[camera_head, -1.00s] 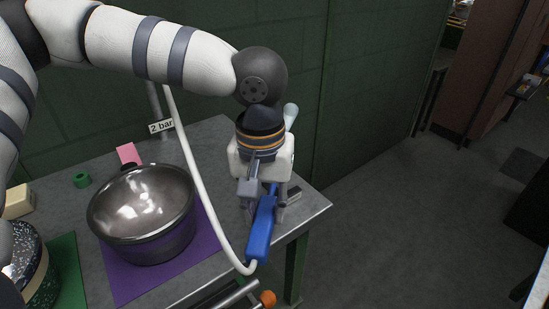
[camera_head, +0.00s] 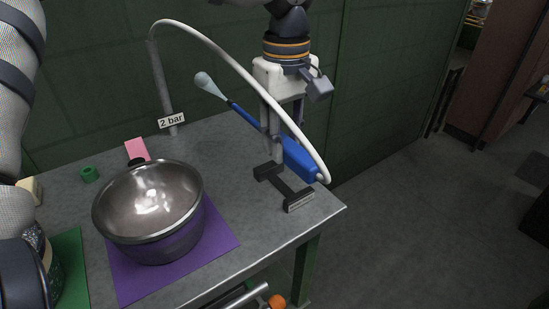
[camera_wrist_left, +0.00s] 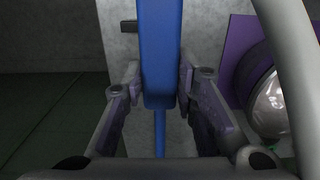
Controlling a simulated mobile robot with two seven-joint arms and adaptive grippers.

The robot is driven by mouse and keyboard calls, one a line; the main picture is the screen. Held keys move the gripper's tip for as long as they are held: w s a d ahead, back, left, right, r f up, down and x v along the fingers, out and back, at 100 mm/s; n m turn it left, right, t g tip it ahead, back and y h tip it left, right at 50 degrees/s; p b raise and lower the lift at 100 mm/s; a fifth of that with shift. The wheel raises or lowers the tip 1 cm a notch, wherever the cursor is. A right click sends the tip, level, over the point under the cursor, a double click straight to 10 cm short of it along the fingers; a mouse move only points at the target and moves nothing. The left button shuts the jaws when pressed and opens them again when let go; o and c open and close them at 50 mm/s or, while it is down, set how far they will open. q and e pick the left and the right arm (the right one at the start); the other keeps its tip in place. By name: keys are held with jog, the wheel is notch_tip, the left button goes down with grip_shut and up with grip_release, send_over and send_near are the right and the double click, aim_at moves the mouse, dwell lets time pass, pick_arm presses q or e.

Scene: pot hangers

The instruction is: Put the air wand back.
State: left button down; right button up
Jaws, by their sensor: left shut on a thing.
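The air wand has a blue handle (camera_head: 300,160), a thin blue tube and a pale grey nozzle (camera_head: 208,84) pointing up and left. A white hose (camera_head: 235,62) runs from its handle end to the post. My left gripper (camera_head: 281,148) is shut on the wand's handle, which also shows between the fingers in the left wrist view (camera_wrist_left: 158,55). The wand is tilted, nozzle end higher. A dark rest with two blocks (camera_head: 299,202) stands at the table's right corner, below and in front of the handle in the head view. My right gripper is not in view.
A metal pot (camera_head: 150,200) stands on a purple mat (camera_head: 215,240) on the grey table (camera_head: 215,150). A post with a "2 bar" sign (camera_head: 171,121), a pink piece (camera_head: 137,150) and a green ring (camera_head: 89,174) are behind it. A green wall closes off the back.

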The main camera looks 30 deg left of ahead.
pick_arm(q)
jog(key=w+a+f, duration=0.1)
jog(key=f, duration=0.1)
jog(key=w+a+f, duration=0.1)
jog(key=w+f, duration=0.1)
jog(key=w+a+f, duration=0.1)
jog(key=a+f, duration=0.1)
jog(key=shift+w+b, duration=0.15)
jog(key=shift+b, duration=0.25)
jog(key=f, duration=0.3)
jog(key=shift+w+a+f, duration=0.2)
jog(key=shift+w+a, duration=0.15)
jog(key=shift+a, duration=0.05)
jog(key=shift+s+f, duration=0.1)
jog(key=shift+f, duration=0.05)
jog(key=c, duration=1.3)
grip_release()
